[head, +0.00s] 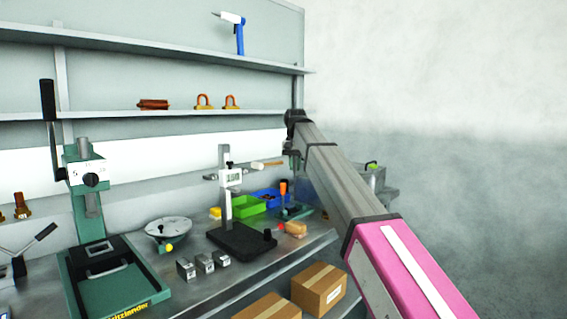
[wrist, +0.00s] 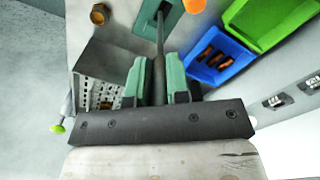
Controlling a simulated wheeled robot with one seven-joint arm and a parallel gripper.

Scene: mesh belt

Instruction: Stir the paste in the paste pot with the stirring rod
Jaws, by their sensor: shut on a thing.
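My gripper (wrist: 160,88) shows in the wrist view with its green fingers closed on a thin dark grey rod, the stirring rod (wrist: 159,45). The rod runs away from the fingers, and its far end lies over a teal plate (wrist: 146,18); I cannot tell whether it touches it. In the head view my gripper is mostly hidden behind my arm, above the far right of the bench. I cannot make out the paste pot or any paste in either view.
In the wrist view a metal box (wrist: 96,58) is at left, and blue (wrist: 229,68) and green (wrist: 238,22) bins are at right. In the head view a black-based stand (head: 240,240), a teal press (head: 88,170) and cardboard boxes (head: 320,288) stand nearer.

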